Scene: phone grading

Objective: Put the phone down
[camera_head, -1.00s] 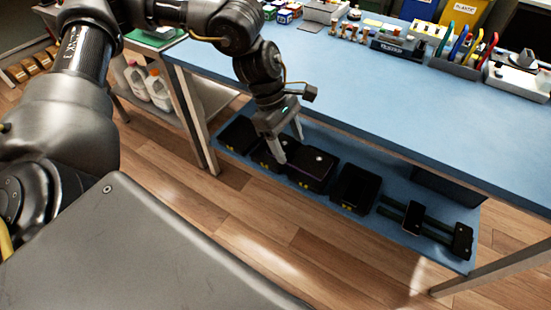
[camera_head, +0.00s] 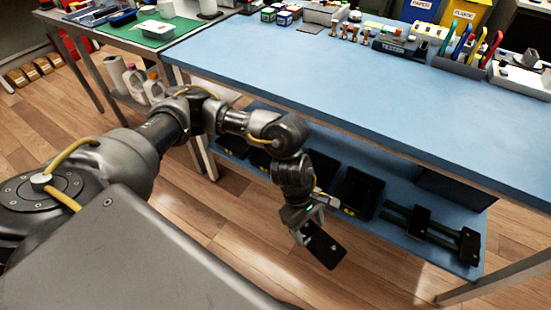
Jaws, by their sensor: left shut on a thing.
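My left gripper (camera_head: 306,228) is shut on a dark phone (camera_head: 325,250). The phone is tilted and held in the air over the wooden floor, in front of the lower shelf. My left arm comes in from the left and hides part of the shelf's left side. On the lower shelf (camera_head: 392,235) stand several black trays, one of them a tray (camera_head: 359,192) right of the gripper. Further right on that shelf is a dark rack with phone-like dark slabs (camera_head: 418,221) on it. My right gripper does not show.
The blue workbench top (camera_head: 330,90) is wide and mostly bare, with its front edge above the shelf. Tools in a holder (camera_head: 465,55) and small parts line its back. A side table with a green mat (camera_head: 155,35) stands at the left.

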